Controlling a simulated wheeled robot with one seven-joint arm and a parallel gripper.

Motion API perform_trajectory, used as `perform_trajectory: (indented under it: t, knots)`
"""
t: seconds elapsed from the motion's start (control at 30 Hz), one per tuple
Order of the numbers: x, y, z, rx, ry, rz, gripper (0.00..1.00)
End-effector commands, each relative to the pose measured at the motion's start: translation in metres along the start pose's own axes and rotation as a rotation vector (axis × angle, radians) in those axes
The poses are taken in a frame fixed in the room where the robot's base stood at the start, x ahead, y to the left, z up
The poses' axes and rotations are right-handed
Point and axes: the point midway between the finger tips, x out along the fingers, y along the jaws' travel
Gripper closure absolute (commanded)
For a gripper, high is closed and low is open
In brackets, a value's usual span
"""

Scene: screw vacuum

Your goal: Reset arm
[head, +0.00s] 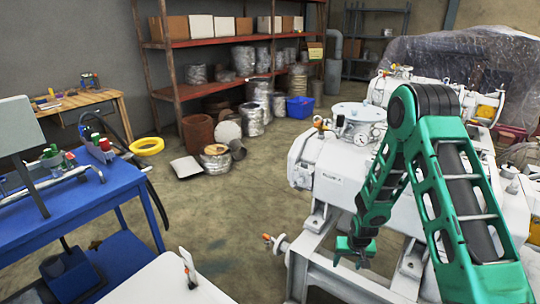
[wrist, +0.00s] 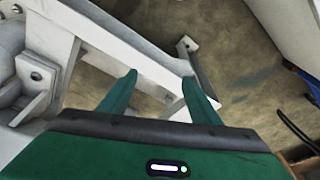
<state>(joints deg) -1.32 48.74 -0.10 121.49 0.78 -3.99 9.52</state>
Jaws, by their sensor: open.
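My green arm reaches in from the right of the head view and bends down in front of the white vacuum pump (head: 335,160). My gripper (head: 355,262) hangs low beside the pump's white support frame (head: 345,284). In the wrist view my gripper (wrist: 158,82) shows two green fingers spread apart with nothing between them. The white frame beam (wrist: 110,40) passes just beyond the fingertips. I cannot tell whether they touch it.
A blue table (head: 110,185) with tools stands at the left. A white surface (head: 165,285) is at the front. Metal shelves (head: 225,40), a yellow ring (head: 147,146) and a blue bin (head: 300,107) are farther back. The middle floor is clear.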

Motion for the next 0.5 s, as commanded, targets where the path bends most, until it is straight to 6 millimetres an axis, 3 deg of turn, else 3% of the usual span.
perform_trajectory:
  t: [0.03,0.2,0.5]
  knots:
    - [-0.022,-0.001,-0.008,-0.004,0.012,-0.002,0.43]
    - [-0.086,-0.001,-0.020,-0.020,0.032,-0.007,0.43]
    - [-0.194,0.002,-0.020,-0.049,0.065,-0.013,0.43]
